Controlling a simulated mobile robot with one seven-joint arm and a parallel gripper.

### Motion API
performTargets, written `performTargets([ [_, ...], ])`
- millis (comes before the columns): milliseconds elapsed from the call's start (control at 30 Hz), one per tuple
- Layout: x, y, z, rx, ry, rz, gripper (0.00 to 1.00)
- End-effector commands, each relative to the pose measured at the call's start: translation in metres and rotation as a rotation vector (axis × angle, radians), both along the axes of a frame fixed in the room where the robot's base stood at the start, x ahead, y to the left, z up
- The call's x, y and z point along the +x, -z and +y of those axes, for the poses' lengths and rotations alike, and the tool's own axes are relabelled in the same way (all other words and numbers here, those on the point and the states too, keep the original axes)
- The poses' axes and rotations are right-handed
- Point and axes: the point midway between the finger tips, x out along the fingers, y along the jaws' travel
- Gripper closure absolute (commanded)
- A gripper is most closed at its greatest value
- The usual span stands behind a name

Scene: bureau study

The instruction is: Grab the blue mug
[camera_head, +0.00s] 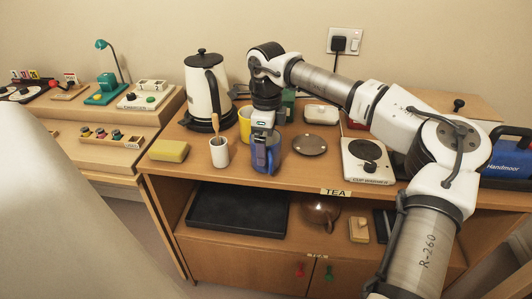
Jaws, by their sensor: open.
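The blue mug (268,160) stands near the front edge of the wooden tea cabinet top, left of its middle. My gripper (262,143) points down at the mug from above, its jaws open. The fingers overlap the mug's upper part, so its rim is partly hidden. I cannot tell whether the fingers touch it or how they sit around it.
A white cup with a wooden-handled tool (219,152) stands close left of the mug, with a yellow mug (245,125) behind. A kettle (204,92) and yellow sponge (169,151) are further left. A round grey disc (309,145) and cup warmer (367,160) lie right.

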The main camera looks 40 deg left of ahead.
Motion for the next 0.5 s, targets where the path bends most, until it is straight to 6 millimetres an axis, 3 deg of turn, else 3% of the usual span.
performTargets([
  [267, -0.0003, 0.0091, 0.0002, 0.001, 0.0, 0.0, 0.05],
  [500, -0.0002, 0.0089, 0.0001, 0.001, 0.0, 0.0, 0.33],
])
